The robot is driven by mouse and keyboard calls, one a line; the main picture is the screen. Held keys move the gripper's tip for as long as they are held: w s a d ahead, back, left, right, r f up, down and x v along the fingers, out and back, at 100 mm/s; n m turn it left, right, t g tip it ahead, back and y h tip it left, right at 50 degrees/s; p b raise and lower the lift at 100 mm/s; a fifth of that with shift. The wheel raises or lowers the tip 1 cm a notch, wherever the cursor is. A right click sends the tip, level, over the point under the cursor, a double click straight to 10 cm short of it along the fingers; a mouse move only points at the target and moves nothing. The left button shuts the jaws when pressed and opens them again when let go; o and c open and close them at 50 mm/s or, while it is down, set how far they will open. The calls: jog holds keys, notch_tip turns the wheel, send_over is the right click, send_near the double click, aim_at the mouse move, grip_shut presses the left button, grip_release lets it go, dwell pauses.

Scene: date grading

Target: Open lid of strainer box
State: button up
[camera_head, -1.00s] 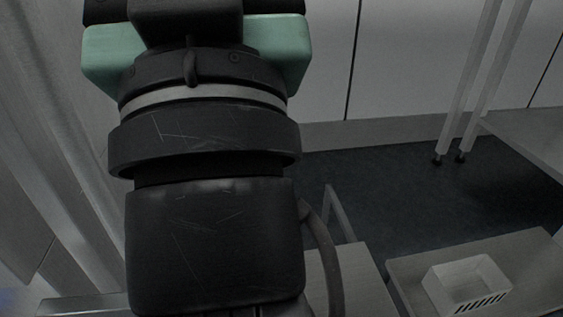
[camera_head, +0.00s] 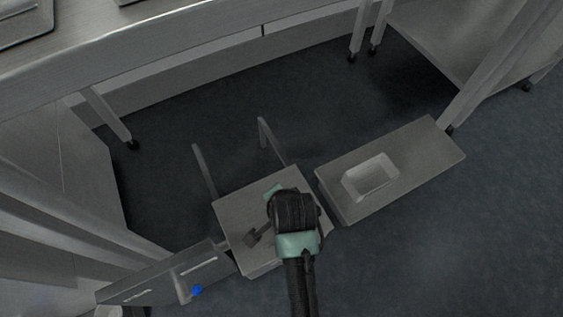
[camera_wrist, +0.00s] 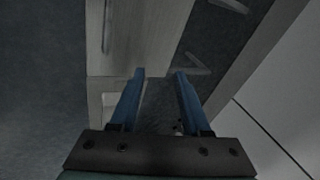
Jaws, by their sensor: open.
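My gripper (camera_wrist: 159,74) shows in the wrist view with its two blue fingers apart and nothing between them. Beyond the fingertips are a pale flat surface and a dark patch. A pale open-topped box (camera_head: 371,192) sits on the low table to the right, apart from my arm. I cannot tell whether it is the strainer box, and no lid can be made out.
The small table (camera_head: 233,203) lies under my arm. The low table (camera_head: 430,150) stands to its right. A grey panelled unit with a blue item (camera_head: 197,290) is at the lower left. A long bench (camera_head: 190,38) crosses the back. Dark floor (camera_head: 420,240) is clear at right.

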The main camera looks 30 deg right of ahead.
jog(key=s+a+f+m+g+y+p, duration=0.1)
jog(key=s+f+m+g+p, duration=0.15)
jog(key=s, duration=0.45)
jog(key=b+x, duration=0.8)
jog(key=x, duration=0.5)
jog(key=shift+s+f+b, duration=0.15)
jog(key=shift+f+b, duration=0.05)
jog(key=shift+b, duration=0.15)
grip_shut()
dwell(0.4)
